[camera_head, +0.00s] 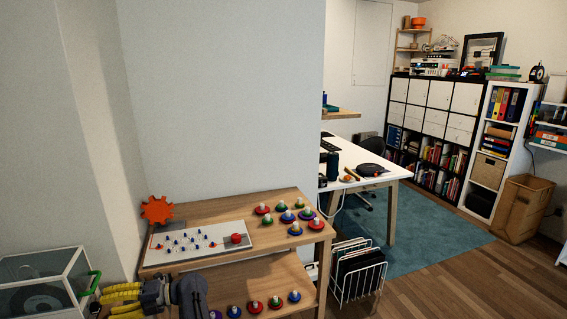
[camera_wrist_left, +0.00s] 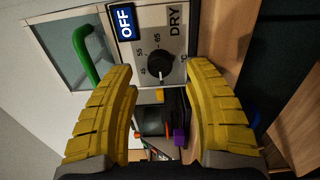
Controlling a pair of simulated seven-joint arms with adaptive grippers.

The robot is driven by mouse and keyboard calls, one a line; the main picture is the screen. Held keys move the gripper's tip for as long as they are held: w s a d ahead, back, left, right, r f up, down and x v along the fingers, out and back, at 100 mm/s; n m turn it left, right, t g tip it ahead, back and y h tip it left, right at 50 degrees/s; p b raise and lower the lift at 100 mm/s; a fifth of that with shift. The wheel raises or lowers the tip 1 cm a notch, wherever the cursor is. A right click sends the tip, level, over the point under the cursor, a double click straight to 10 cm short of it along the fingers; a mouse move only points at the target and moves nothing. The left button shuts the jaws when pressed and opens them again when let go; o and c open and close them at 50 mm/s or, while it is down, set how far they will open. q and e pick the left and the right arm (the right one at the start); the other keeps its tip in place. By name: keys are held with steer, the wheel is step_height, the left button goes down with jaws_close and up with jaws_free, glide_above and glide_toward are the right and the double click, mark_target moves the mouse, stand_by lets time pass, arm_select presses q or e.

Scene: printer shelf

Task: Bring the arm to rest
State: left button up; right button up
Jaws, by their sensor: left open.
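My left gripper (camera_head: 108,305) is at the bottom left of the head view, its yellow fingers pointing left toward a clear-sided box (camera_head: 38,285) with a green handle (camera_head: 92,284). In the left wrist view the gripper (camera_wrist_left: 160,70) is open. Between and beyond its fingers shows a panel (camera_wrist_left: 146,45) with a black knob (camera_wrist_left: 160,68), an "OFF" display (camera_wrist_left: 125,22) and the word "DRY". The green handle (camera_wrist_left: 86,55) is left of the panel. I cannot tell whether a finger touches the panel. My right gripper is not in view.
A wooden shelf (camera_head: 187,208) holds a pegged white board (camera_head: 185,249), an orange gear (camera_head: 156,210) and several coloured knobs (camera_head: 287,216); more stand on its lower level. A wire rack (camera_head: 357,275) stands right of it, with open floor (camera_head: 450,280) beyond.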

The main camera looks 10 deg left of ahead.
arm_select(q)
steer(key=x, duration=0.3)
steer(key=shift+m, duration=1.1)
